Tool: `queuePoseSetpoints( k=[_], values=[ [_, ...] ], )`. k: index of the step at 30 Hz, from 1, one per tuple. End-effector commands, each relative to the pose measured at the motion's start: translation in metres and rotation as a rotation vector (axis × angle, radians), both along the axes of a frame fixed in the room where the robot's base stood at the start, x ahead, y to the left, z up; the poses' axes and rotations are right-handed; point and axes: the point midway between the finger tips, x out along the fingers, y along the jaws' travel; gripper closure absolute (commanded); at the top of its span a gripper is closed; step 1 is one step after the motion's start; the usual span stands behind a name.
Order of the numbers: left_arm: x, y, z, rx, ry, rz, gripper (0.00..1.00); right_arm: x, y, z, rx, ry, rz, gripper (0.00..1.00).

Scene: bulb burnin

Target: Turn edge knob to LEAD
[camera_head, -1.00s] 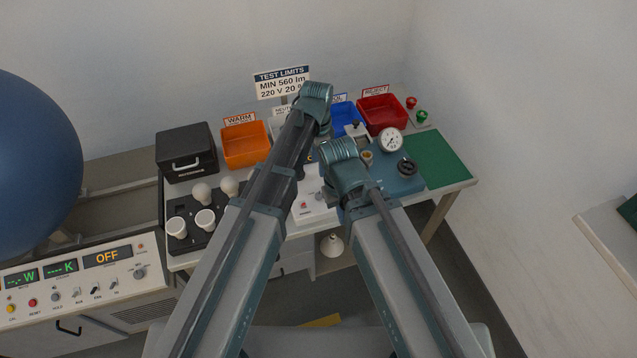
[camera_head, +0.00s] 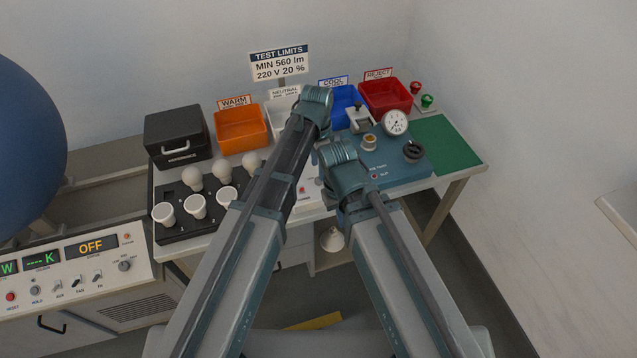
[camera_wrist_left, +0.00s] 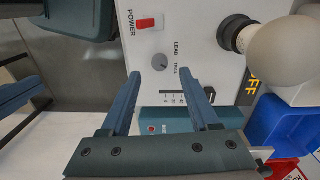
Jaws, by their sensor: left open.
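The edge knob (camera_wrist_left: 160,62) is a small round grey dial on a white panel (camera_wrist_left: 200,30), beside the printed words LEAD and TRAIL. I cannot tell clearly which way its pointer faces. My left gripper (camera_wrist_left: 160,76) is open and empty, with its fingertips close to the knob and on either side of it in the left wrist view; contact cannot be told. In the head view, the white unit (camera_head: 308,192) is partly hidden behind my arms, and the knob is not visible. Part of what looks like my right gripper (camera_wrist_left: 18,96) shows at the left wrist view's left edge.
A red POWER switch (camera_wrist_left: 150,22), a slider (camera_wrist_left: 209,95) and a large bulb (camera_wrist_left: 282,50) in a dark socket are near the knob. A blue tester (camera_head: 385,158) stands to the right of the white unit. Green mat (camera_head: 445,145) is clear.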

Motion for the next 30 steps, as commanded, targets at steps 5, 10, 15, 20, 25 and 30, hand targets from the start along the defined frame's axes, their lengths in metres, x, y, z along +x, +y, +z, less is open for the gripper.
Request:
queuePoseSetpoints(
  k=[5, 10, 15, 20, 25, 30],
  values=[
    [-0.001, 0.000, -0.032, 0.000, 0.000, 0.000, 0.38, 0.000, 0.000, -0.032, 0.000, 0.000, 0.000, 1.00],
    [-0.002, -0.001, -0.044, 0.000, 0.000, 0.000, 0.38, 0.000, 0.000, -0.044, 0.000, 0.000, 0.000, 1.00],
    [-0.002, -0.001, -0.045, 0.000, 0.000, 0.000, 0.38, 0.000, 0.000, -0.045, 0.000, 0.000, 0.000, 1.00],
    [-0.002, -0.001, -0.044, 0.000, 0.000, 0.000, 0.38, 0.000, 0.000, -0.044, 0.000, 0.000, 0.000, 1.00],
    [-0.002, -0.001, -0.044, 0.000, 0.000, 0.000, 0.67, 0.000, 0.000, -0.044, 0.000, 0.000, 0.000, 1.00],
    [-0.002, -0.001, -0.044, 0.000, 0.000, 0.000, 0.98, 0.000, 0.000, -0.044, 0.000, 0.000, 0.000, 1.00]
  ],
)
